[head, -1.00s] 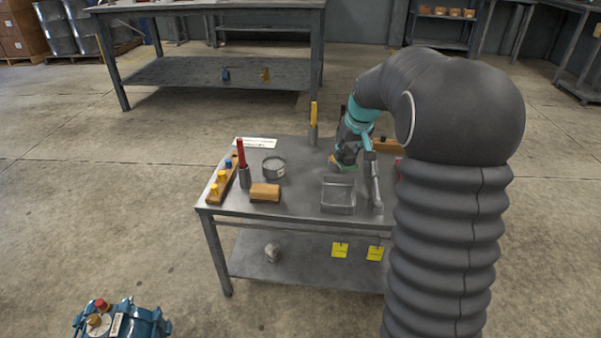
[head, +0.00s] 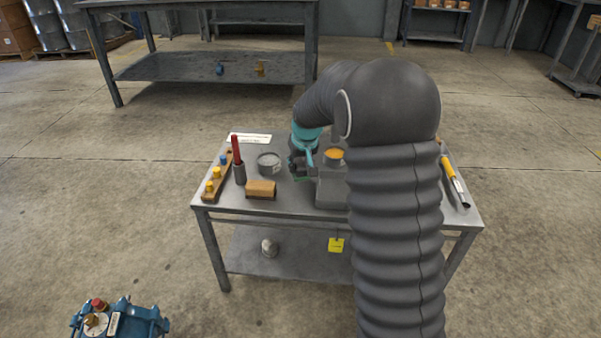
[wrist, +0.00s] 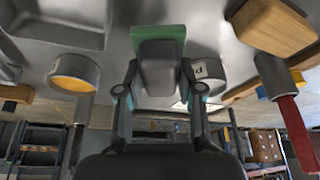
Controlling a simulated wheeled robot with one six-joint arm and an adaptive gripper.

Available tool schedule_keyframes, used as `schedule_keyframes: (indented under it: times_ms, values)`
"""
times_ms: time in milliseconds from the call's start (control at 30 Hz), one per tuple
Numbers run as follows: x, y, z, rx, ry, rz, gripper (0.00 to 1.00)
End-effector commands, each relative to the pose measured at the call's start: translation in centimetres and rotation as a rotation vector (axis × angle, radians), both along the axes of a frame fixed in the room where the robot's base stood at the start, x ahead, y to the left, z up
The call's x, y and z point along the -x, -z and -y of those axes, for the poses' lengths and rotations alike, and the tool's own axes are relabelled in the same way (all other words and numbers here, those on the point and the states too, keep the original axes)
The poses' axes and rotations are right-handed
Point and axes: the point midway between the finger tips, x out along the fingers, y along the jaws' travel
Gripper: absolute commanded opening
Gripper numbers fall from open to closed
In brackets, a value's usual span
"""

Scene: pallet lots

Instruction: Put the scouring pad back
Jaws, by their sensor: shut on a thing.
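The scouring pad is a green block (wrist: 158,38) held between the fingertips of my gripper (wrist: 158,62) in the wrist view. In the head view my gripper (head: 302,172) is above the workbench, between the round tin (head: 269,162) and the grey tray (head: 329,195).
A wooden block (head: 261,189), a peg rack (head: 217,180) and a red-handled tool (head: 237,158) stand at left. An orange-topped cup (head: 334,155) is right of my gripper. A white label (head: 249,138) lies at the back. A yellow-handled tool (head: 447,168) lies at right.

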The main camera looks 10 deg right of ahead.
Motion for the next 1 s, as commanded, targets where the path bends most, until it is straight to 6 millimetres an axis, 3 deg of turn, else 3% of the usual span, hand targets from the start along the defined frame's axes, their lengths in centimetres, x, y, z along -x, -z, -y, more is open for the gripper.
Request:
schedule_keyframes:
  times_ms: [233,600,633,700,1000]
  values:
    - [0.1,3.2,0.0,0.000,0.001,-0.003,0.04]
    - [0.1,3.7,0.0,0.000,0.001,-0.001,0.04]
    - [0.1,3.6,0.0,0.000,0.001,-0.001,0.41]
    - [0.1,3.6,0.0,0.000,0.001,-0.001,0.59]
    - [0.1,3.5,0.0,0.000,0.000,-0.001,0.62]
